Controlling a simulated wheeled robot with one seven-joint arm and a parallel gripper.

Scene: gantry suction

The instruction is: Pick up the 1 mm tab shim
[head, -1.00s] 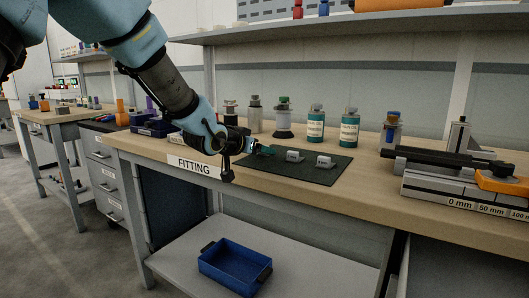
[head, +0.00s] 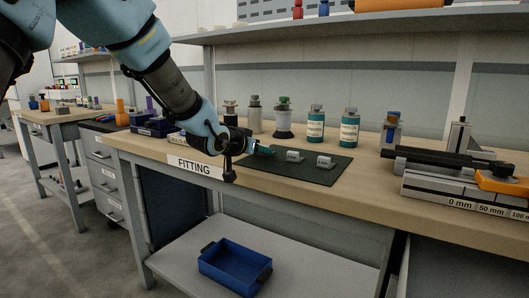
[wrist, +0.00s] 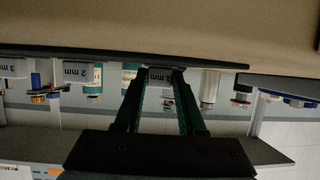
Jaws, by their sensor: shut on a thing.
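The 1 mm tab shim (wrist: 158,77) is a grey labelled block between my fingers in the upside-down wrist view. My gripper (wrist: 163,73) is shut on it, one green finger on each side. In the head view my gripper (head: 264,151) is low at the left part of the dark mat (head: 310,175), and it hides the 1 mm shim. The 2 mm shim (head: 294,156) and another grey shim (head: 325,162) stand on the mat to its right. The wrist view shows the 2 mm shim (wrist: 75,72) and the 3 mm shim (wrist: 13,69). I cannot tell whether the held shim touches the mat.
Teal bottles (head: 316,126) and other containers (head: 284,120) stand behind the mat. A slide fixture with a millimetre scale (head: 460,185) is at the right of the bench. A blue bin (head: 235,265) sits on the lower shelf. The bench front edge lies below my wrist.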

